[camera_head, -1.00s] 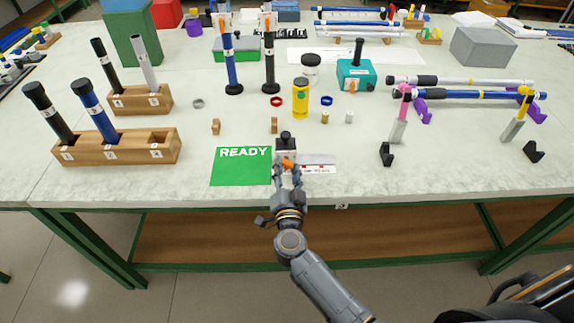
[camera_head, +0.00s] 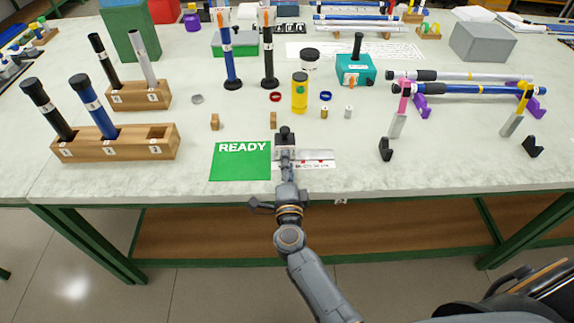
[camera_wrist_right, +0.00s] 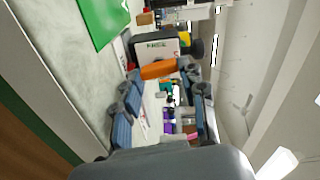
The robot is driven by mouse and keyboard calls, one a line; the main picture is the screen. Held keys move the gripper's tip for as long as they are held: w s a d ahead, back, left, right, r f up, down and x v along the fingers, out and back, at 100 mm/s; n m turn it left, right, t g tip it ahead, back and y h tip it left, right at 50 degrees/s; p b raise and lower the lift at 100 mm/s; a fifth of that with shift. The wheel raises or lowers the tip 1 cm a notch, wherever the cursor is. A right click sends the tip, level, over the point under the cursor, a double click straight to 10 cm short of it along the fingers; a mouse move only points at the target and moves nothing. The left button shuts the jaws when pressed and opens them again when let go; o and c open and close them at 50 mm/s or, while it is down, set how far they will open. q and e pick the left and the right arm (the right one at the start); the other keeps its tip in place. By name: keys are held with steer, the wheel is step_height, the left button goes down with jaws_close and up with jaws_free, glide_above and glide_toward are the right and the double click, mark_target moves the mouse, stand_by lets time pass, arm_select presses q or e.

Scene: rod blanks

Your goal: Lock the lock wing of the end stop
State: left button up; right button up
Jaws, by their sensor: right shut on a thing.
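The end stop (camera_head: 285,151) is a grey block with a black knob on top. It stands at the front of the table beside the green READY mat. In the right wrist view the end stop (camera_wrist_right: 150,47) carries a label that reads FREE. Its orange lock wing (camera_wrist_right: 158,69) lies crosswise between my right fingertips. My right gripper (camera_head: 285,160) reaches the front of the end stop, and in the wrist view it (camera_wrist_right: 160,73) is shut on the lock wing. In the head view the wing is hidden behind the gripper. My left gripper is not in view.
The green READY mat (camera_head: 240,164) lies left of the end stop. A pale rail with a marked strip (camera_head: 317,160) runs to its right. Small wooden blocks (camera_head: 273,120) stand behind. A wooden rod rack (camera_head: 115,146) is at left; black stands (camera_head: 386,149) are at right.

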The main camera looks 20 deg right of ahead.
steer(key=shift+f+m, duration=0.1)
steer(key=shift+m, duration=0.2)
steer(key=o, duration=1.1)
steer(key=shift+o, duration=0.2)
steer(key=shift+s, duration=0.1)
steer(key=shift+f, duration=0.1)
